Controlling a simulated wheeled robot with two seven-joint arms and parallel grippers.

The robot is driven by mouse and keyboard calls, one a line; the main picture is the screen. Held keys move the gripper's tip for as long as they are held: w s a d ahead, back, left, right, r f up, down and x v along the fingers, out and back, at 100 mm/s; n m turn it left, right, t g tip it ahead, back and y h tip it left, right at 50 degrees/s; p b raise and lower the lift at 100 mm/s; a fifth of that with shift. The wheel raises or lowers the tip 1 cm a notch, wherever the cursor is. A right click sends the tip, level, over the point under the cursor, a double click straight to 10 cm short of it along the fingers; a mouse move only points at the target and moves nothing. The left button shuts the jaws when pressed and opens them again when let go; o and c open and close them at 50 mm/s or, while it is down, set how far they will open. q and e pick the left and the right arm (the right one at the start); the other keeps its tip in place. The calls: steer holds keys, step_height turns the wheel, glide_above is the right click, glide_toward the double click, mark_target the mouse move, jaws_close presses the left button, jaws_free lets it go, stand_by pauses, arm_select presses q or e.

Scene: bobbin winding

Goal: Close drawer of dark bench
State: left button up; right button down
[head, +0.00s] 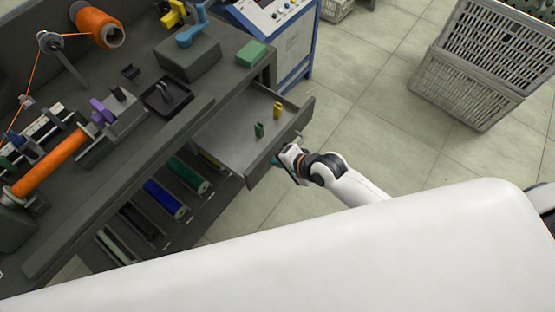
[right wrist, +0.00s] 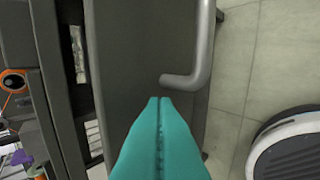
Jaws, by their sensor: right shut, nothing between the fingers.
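The dark bench (head: 110,190) fills the left of the head view. Its drawer (head: 226,138) is pulled out to the right, and a green and a yellow small piece lie in it. My right gripper (head: 277,161) is at the drawer's front, beside the handle (head: 299,138). In the right wrist view its teal fingers (right wrist: 160,100) are shut together with nothing between them, over the dark drawer front (right wrist: 140,60). The bent grey handle (right wrist: 203,50) is just right of the fingertips. I cannot tell whether the fingers touch the front. My left gripper is not in view.
Under the drawer, a lower shelf holds green (head: 188,174) and blue (head: 165,198) rolls. A blue and white control cabinet (head: 290,40) stands behind the drawer. Stacked grey crates (head: 465,90) stand at the right. The tiled floor (head: 365,100) between them is clear.

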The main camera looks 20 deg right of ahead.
steer(key=shift+w+a, duration=0.1)
stand_by(0.3)
steer(key=shift+w+a+r, duration=0.1)
steer(key=shift+w+a, duration=0.25)
steer(key=shift+w, duration=0.05)
steer(key=w+a, duration=0.2)
steer(key=w, duration=0.1)
steer(key=w+a, duration=0.6)
steer(key=w, duration=0.1)
steer(key=w+a, duration=0.4)
steer(key=w, duration=0.1)
steer(key=shift+w+a+b, duration=0.1)
steer(key=shift+w+b, duration=0.2)
steer(key=shift+b, duration=0.05)
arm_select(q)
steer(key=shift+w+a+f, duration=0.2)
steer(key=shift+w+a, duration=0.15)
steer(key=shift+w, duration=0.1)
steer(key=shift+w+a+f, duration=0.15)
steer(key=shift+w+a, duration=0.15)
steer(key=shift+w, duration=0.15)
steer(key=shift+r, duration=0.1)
arm_select(e)
steer(key=shift+r, duration=0.1)
